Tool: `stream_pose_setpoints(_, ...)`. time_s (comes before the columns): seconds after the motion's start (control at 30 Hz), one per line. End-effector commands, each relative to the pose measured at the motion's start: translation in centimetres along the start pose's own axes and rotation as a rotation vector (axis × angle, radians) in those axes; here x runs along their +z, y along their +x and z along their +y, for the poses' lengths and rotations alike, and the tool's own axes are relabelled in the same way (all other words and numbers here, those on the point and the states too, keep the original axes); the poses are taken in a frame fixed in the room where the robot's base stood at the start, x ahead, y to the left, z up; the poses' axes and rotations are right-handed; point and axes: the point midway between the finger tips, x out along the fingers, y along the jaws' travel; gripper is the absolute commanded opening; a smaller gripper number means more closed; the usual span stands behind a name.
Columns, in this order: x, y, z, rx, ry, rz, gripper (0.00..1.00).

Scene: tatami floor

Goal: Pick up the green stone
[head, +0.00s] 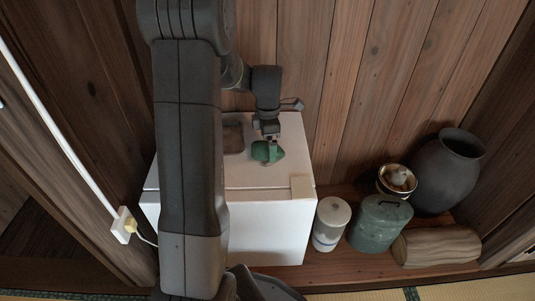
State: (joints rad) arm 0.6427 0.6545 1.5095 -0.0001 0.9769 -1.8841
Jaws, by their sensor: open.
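The green stone (267,152) lies on top of a white box-shaped cabinet (265,228). My gripper (268,137) is open and points down right over the stone, at its upper edge in the head view. The fingertips overlap the stone in this view, so I cannot tell whether they touch it or reach around it. My arm hides the left part of the cabinet top.
A brown patch (233,138) lies left of the stone on the cabinet top. A wooden wall rises behind.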

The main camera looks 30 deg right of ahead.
Motion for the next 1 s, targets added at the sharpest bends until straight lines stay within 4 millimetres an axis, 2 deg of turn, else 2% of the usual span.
stream_pose_setpoints(0.03,-0.1,1.0,0.0,-0.002,0.0,0.001,1.0)
stream_pose_setpoints(0.27,-0.1,4.2,0.0,-0.002,0.0,0.001,1.0)
stream_pose_setpoints(0.53,-0.1,4.4,0.0,-0.001,0.0,0.0,1.0)
stream_pose_setpoints(0.9,-0.1,4.4,0.0,-0.001,0.0,0.0,0.27)
stream_pose_setpoints(0.93,-0.1,4.4,0.0,-0.001,0.0,0.0,0.23)
stream_pose_setpoints(1.0,-0.1,4.2,0.1,0.002,-0.001,-0.001,0.23)
